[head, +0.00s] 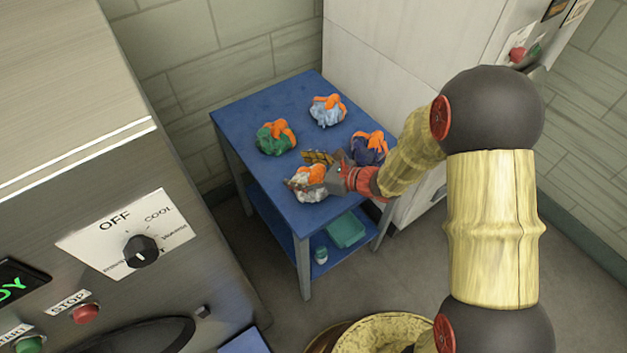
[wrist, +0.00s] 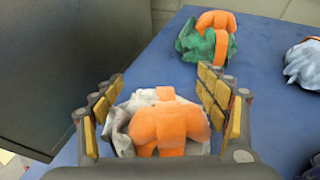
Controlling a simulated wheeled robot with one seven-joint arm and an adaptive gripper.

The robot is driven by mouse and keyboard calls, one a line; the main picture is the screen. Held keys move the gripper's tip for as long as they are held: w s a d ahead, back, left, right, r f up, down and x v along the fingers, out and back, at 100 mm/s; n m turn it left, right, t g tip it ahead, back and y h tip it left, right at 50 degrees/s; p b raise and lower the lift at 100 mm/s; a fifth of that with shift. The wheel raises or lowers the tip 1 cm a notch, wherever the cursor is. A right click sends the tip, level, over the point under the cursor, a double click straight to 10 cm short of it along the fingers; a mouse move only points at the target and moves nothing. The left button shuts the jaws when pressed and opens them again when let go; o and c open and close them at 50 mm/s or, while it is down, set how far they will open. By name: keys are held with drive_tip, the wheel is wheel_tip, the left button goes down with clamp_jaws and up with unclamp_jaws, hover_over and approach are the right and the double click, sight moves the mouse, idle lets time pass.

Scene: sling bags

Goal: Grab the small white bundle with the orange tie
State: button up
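The small white bundle with the orange tie (head: 306,186) sits on the blue table near its front corner. In the wrist view the white bundle (wrist: 160,126) lies between the two fingers, its orange tie facing the camera. My gripper (head: 310,170) is at the bundle, reaching in from the right. In the wrist view my gripper (wrist: 158,105) is open, with a finger with yellow pads on each side. A narrow gap shows on the right; the left finger is very close to the bundle. Whether either finger touches it I cannot tell.
A green bundle (head: 275,138), a light blue bundle (head: 326,111) and a dark blue bundle (head: 368,148) share the blue table (head: 247,105). A teal tray (head: 346,230) and small jar (head: 321,255) are on the lower shelf. A white cabinet (head: 375,60) stands behind.

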drive_tip(key=shift+s+f, duration=0.15)
drive_tip(key=c, duration=1)
drive_tip(key=shift+f, duration=0.1)
drive_tip(key=shift+c, duration=0.5)
